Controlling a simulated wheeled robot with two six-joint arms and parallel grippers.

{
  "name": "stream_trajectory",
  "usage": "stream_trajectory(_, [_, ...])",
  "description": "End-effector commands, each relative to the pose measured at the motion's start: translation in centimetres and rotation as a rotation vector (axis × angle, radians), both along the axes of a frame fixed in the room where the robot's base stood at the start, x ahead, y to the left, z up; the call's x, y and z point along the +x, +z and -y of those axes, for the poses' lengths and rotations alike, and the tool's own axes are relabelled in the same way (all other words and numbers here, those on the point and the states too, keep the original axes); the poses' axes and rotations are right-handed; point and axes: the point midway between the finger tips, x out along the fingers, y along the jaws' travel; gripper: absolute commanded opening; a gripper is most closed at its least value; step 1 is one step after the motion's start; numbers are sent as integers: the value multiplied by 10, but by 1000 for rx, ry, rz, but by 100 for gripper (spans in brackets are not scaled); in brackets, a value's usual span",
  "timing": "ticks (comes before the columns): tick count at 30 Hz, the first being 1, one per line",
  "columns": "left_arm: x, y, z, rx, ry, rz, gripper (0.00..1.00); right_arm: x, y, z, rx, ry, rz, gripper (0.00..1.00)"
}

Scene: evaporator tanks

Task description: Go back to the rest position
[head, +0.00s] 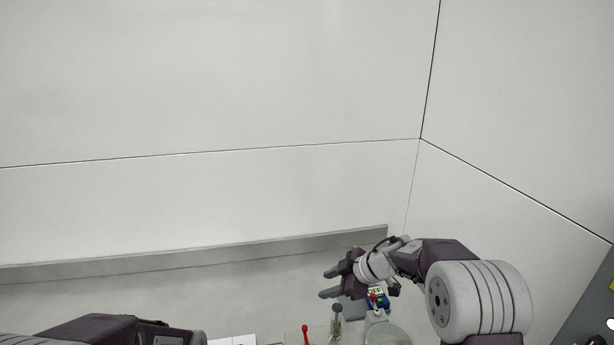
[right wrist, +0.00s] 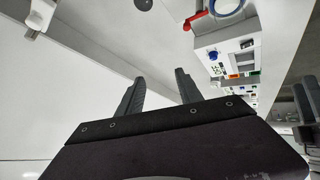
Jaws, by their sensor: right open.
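My right gripper (head: 329,282) is in the lower right of the head view, pointing left, with its two fingers apart and nothing between them. In the right wrist view its two dark fingers (right wrist: 158,88) stand apart, with only a pale surface beyond them. In the head view it is above and left of a small box with an "OFF" label (head: 376,292). My left arm (head: 110,330) shows at the lower left edge of the head view; its gripper is out of view.
A red-handled lever (head: 305,333) and a small metal fitting (head: 336,322) stand at the bottom edge. A round glass-like vessel (head: 388,334) is below my right arm. A white control panel (right wrist: 228,55) with a red handle (right wrist: 196,18) shows in the right wrist view. Pale walls (head: 200,80) surround the area.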

Motion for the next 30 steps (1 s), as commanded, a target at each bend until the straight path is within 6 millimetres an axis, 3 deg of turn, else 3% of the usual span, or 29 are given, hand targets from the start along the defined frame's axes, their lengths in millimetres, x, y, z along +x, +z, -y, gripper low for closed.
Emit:
stream_trajectory(3, [0, -14, 0, 0, 0, 0, 36, 6, 38, -1, 142, -259, 97, 43])
stream_trajectory(5, [0, -18, 0, 0, 0, 0, 36, 5, 49, 14, 193, -428, 122, 43])
stream_trajectory(7, [0, -22, 0, 0, 0, 0, 36, -7, 47, 41, 223, -644, 113, 43])
stream_trajectory(10, [0, -26, 0, 0, 0, 0, 36, -49, 17, 88, 205, -952, 9, 43])
stream_trajectory(12, [0, -27, 0, 0, 0, 0, 36, -98, -18, 113, 156, -1145, -129, 43])
stream_trajectory(15, [0, -26, 0, 0, 0, 0, 36, -167, -60, 127, 72, -1319, -351, 43])
stream_trajectory(18, [0, -26, 0, 0, 0, 0, 36, -224, -89, 124, -6, -1398, -551, 43])
stream_trajectory(21, [0, -26, 0, 0, 0, 0, 36, -259, -99, 114, -58, -1407, -692, 43])
stream_trajectory(24, [0, -26, 0, 0, 0, 0, 36, -270, -100, 112, -115, -1347, -725, 43])
stream_trajectory(30, [0, -26, 0, 0, 0, 0, 36, -269, -100, 113, -118, -1334, -717, 43])
